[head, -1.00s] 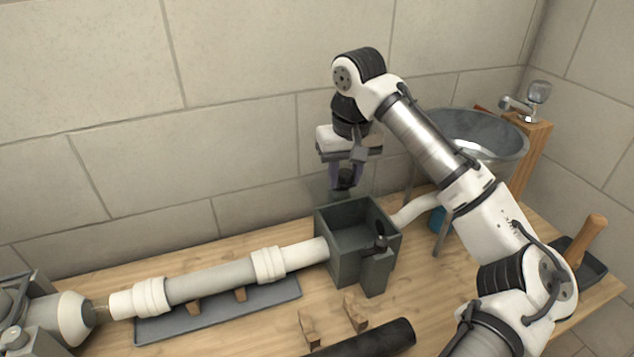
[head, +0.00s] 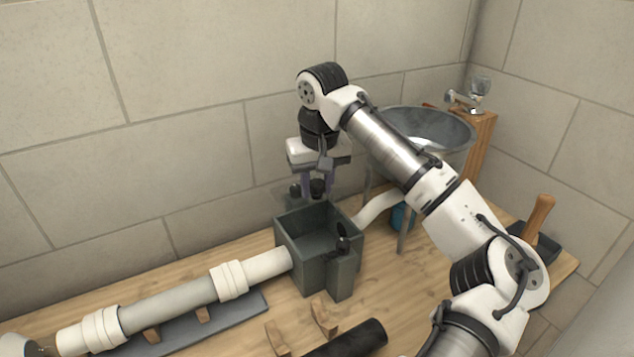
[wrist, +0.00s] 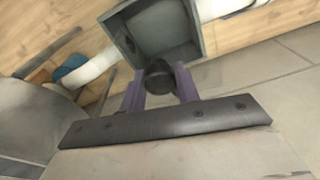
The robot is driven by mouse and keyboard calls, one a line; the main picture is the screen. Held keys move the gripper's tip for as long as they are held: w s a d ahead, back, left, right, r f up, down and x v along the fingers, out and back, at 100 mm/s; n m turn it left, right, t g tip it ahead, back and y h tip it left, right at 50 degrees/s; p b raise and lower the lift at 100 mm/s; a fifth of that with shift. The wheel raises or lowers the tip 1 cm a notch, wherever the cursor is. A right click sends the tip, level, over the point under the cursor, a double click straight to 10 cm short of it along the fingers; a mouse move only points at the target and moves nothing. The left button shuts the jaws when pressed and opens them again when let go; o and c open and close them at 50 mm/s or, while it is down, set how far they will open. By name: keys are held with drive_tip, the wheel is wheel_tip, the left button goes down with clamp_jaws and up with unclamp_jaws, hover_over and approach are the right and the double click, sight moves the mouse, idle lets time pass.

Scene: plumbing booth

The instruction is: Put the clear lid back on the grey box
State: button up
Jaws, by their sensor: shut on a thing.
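The grey box (head: 348,270) stands on the bench with its top open and its inside visible. It also shows at the top of the wrist view (wrist: 205,28). My gripper (head: 317,186) is above the back edge of the box, pointing down. Its purple fingers are shut on a round black knob (wrist: 160,78), which appears to be the clear lid's handle. The clear lid (head: 287,198) is very faint in the head view, a thin see-through sheet under the fingers, apart from the box as far as I can tell. Its outline is hard to make out in the wrist view.
A white pipe (head: 170,293) joins the box from the left, and another (head: 378,208) leaves at the right toward a metal basin (head: 440,125). A black fitting (head: 342,240) stands at the box's front. Wooden supports (head: 323,317) and a black tube (head: 345,340) lie in front. The wall is close behind.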

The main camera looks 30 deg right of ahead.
drive_tip(key=shift+f+b, duration=0.85)
drive_tip(key=shift+f, duration=0.3)
drive_tip(key=shift+f+b, duration=0.5)
drive_tip(key=shift+f, duration=1.2)
drive_tip(key=shift+f, duration=0.4)
drive_tip(key=o, duration=1.2)
drive_tip(key=r, duration=0.4)
drive_tip(key=s+r, duration=0.1)
drive_tip(key=r, duration=0.8)
drive_tip(key=shift+s+a+r, duration=0.2)
drive_tip(key=shift+s+r, duration=0.1)
drive_tip(key=shift+r, duration=0.05)
